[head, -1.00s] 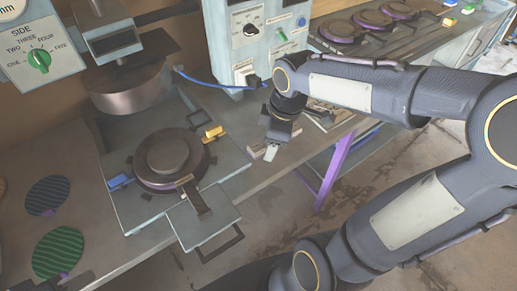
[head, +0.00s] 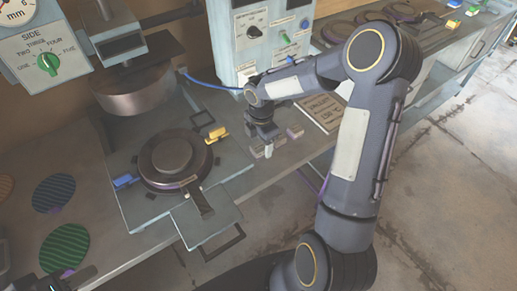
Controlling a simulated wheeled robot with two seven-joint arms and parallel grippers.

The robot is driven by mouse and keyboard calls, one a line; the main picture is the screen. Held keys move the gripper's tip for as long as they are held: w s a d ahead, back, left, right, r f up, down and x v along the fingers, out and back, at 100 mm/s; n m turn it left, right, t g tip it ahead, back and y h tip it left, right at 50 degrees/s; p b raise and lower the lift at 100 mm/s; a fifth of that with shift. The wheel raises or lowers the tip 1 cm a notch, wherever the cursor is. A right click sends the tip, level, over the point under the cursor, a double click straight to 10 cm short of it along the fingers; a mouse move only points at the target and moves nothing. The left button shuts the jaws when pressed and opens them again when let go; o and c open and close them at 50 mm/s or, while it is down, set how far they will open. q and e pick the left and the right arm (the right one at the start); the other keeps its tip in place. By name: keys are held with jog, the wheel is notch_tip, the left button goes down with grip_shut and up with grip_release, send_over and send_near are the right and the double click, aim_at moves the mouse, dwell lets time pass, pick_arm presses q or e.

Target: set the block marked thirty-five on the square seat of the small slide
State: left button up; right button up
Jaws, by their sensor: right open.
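Several small grey blocks (head: 295,131) lie in a row on the bench, right of the press. Their markings are too small to read, so I cannot tell which is thirty-five. My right gripper (head: 268,150) points down, open, over the row and hides part of it; I cannot tell whether it touches a block. A square grey plate with a loop handle (head: 203,218), perhaps the small slide, juts out at the front of the press. A dark arm lies across it, and I see no block on it. My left gripper (head: 45,282) is partly visible at the lower left corner.
A round dark mould (head: 172,160) sits on the press's base plate, with a blue clip (head: 124,181) and a yellow clip (head: 217,134) beside it. A control box (head: 262,40) stands behind. A lettered board (head: 322,110) lies right of the blocks. Round mats (head: 62,247) lie left.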

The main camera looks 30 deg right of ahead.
jog(key=shift+f, duration=0.6)
jog(key=c, duration=1.2)
jog(key=shift+r, duration=0.1)
jog(key=shift+c, duration=0.2)
